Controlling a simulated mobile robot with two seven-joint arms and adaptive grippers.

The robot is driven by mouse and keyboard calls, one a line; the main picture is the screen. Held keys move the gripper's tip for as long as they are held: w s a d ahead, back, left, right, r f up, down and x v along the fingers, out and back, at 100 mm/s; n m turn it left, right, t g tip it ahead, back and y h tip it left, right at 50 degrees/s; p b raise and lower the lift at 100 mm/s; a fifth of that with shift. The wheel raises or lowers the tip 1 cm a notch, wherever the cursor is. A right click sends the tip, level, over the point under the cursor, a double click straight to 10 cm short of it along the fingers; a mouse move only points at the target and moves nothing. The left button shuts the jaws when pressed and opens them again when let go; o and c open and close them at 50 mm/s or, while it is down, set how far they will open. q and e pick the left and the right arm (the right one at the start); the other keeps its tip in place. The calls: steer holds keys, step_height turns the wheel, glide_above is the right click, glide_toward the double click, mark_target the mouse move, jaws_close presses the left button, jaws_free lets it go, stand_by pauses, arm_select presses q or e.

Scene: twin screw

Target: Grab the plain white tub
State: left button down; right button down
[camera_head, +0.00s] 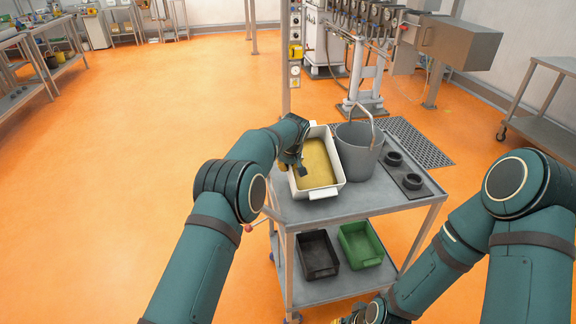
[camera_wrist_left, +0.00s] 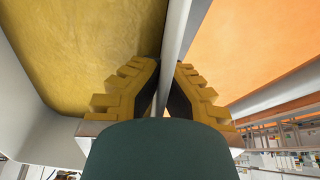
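The plain white tub (camera_head: 327,190) is a rectangular container with handle lips at its ends and a yellow-brown filling inside. It sits on the left part of the cart's top. My left gripper (camera_head: 294,168) is at the tub's left long wall. In the left wrist view, the yellow fingers of my left gripper (camera_wrist_left: 168,78) straddle the tub's wall (camera_wrist_left: 172,42), one inside and one outside, with the dark pads closed against it. My right gripper (camera_head: 372,312) is low at the bottom edge, partly cut off, and its fingers are unclear.
The orange floor at left is clear.

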arm_select(q)
steer(key=shift+w+r, duration=0.1)
steer(key=shift+r, duration=0.6)
step_height(320, 180, up, 2)
steer(key=shift+r+p, duration=0.2)
steer(key=shift+p, duration=0.2)
steer(key=shift+s+d+f, duration=0.15)
steer(key=shift+s+f, duration=0.1)
steer(key=shift+s, duration=0.2)
steer(key=shift+s+d, duration=0.25)
steer(key=shift+s, duration=0.35)
steer(key=s+d, duration=0.2)
steer(key=s, duration=0.6)
steer(key=s+d, duration=0.3)
steer(key=s, duration=0.6)
steer(key=shift+d, duration=0.2)
steer(key=g+p, duration=0.2)
steer(key=p, duration=0.2)
steer(key=g+h+p, duration=0.1)
steer(key=g+p, duration=0.1)
steer(key=p, duration=0.3)
steer(key=shift+g+h, duration=0.3)
steer(key=shift+g, duration=0.1)
